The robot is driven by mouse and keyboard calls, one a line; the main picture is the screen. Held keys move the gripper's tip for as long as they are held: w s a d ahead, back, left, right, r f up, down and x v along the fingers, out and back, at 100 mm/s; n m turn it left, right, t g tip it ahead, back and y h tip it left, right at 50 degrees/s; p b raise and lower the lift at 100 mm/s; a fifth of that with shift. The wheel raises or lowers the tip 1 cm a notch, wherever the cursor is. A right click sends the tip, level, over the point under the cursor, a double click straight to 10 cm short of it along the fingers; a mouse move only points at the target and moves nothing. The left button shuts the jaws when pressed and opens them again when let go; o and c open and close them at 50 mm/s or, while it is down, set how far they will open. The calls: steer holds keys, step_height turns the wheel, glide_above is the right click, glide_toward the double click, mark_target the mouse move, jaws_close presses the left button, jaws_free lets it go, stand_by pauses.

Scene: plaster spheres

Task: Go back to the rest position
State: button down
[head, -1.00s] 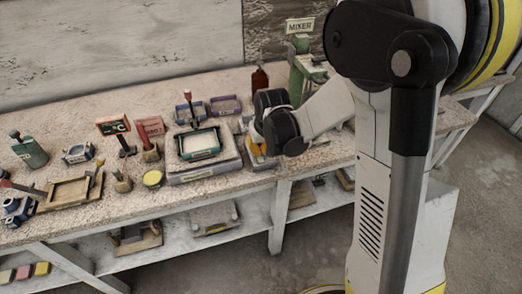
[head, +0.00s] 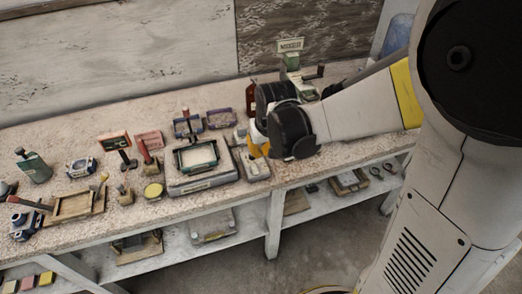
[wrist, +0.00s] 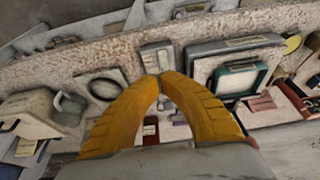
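My gripper (head: 257,141) shows as a small yellow part below my black wrist joint in the head view. It is over the bench, to the right of the framed tray on a scale-like block (head: 203,181). In the wrist view its two yellow fingers (wrist: 160,76) arch together and their tips meet or nearly meet. Nothing shows between the tips, so it looks shut and empty. A small grey block (wrist: 155,57) lies beyond the tips in the wrist view.
The speckled bench (head: 110,220) carries a wooden tray (head: 77,206), a yellow-topped tin (head: 153,190), stamps and small trays. A brown bottle (head: 251,97) and a green mixer (head: 292,82) stand behind my wrist. The lower shelf (head: 185,245) holds more items. Floor is open in front.

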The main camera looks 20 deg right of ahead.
stand_by(0.3)
steer(key=s+r+t+b, duration=0.1)
steer(key=s+r, duration=0.3)
steer(key=s, duration=0.4)
steer(key=s+r+t+b, duration=0.1)
steer(key=s+r, duration=0.3)
steer(key=s, duration=0.4)
steer(key=shift+s+a+t+b, duration=0.2)
steer(key=shift+t+b, duration=0.2)
steer(key=shift+t, duration=0.3)
